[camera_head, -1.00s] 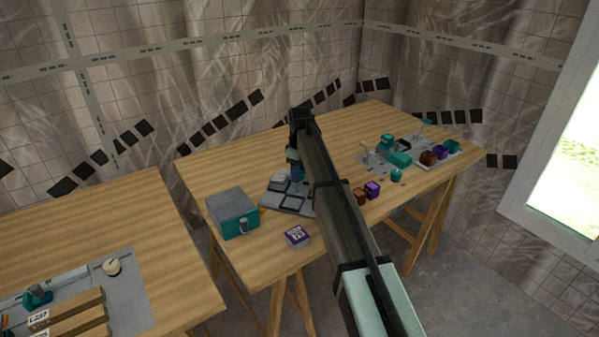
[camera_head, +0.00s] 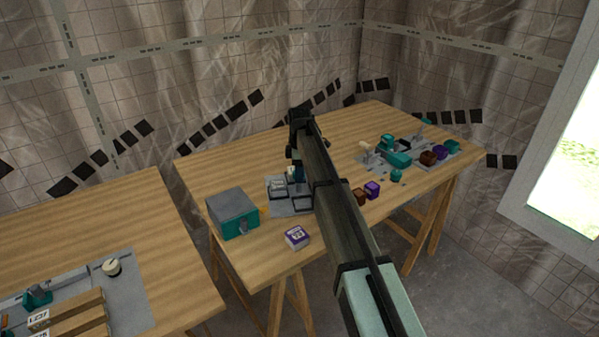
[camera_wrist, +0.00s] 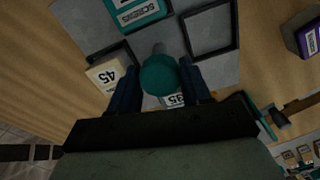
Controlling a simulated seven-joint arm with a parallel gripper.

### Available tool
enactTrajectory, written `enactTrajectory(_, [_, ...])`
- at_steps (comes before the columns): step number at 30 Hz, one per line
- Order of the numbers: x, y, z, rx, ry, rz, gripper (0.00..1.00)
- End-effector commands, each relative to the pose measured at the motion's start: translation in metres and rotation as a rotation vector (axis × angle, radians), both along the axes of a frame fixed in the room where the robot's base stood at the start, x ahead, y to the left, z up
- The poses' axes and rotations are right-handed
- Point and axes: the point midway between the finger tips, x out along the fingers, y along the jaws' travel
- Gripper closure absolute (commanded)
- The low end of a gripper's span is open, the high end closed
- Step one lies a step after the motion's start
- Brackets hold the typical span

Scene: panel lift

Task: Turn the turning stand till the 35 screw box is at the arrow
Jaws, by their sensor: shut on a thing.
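The turning stand is a grey square plate (camera_head: 281,212) with dark-framed places, and it also shows in the wrist view (camera_wrist: 225,63). My gripper (camera_wrist: 158,82) is shut on the stand's round teal knob (camera_wrist: 158,75), with one finger on each side. A pale box marked 35 (camera_wrist: 172,101) sits just behind the knob, partly hidden by it and my gripper. A pale box marked 45 (camera_wrist: 106,74) stands to the left, and a teal-and-white screw box (camera_wrist: 133,12) at the top. A small orange mark (camera_head: 263,210) lies left of the stand; I cannot tell whether it is the arrow.
A grey and teal case (camera_head: 233,214) stands close left of the stand. A purple and white box (camera_head: 297,237) lies in front of it. Brown (camera_head: 359,197) and purple (camera_head: 372,188) blocks lie to the right. The table's back left is clear.

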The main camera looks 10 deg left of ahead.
Motion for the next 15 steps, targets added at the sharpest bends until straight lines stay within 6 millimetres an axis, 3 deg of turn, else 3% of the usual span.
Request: enactTrajectory(15, [0.0007, 0.0001, 0.0002, 0.0, -0.001, 0.253, 1.0])
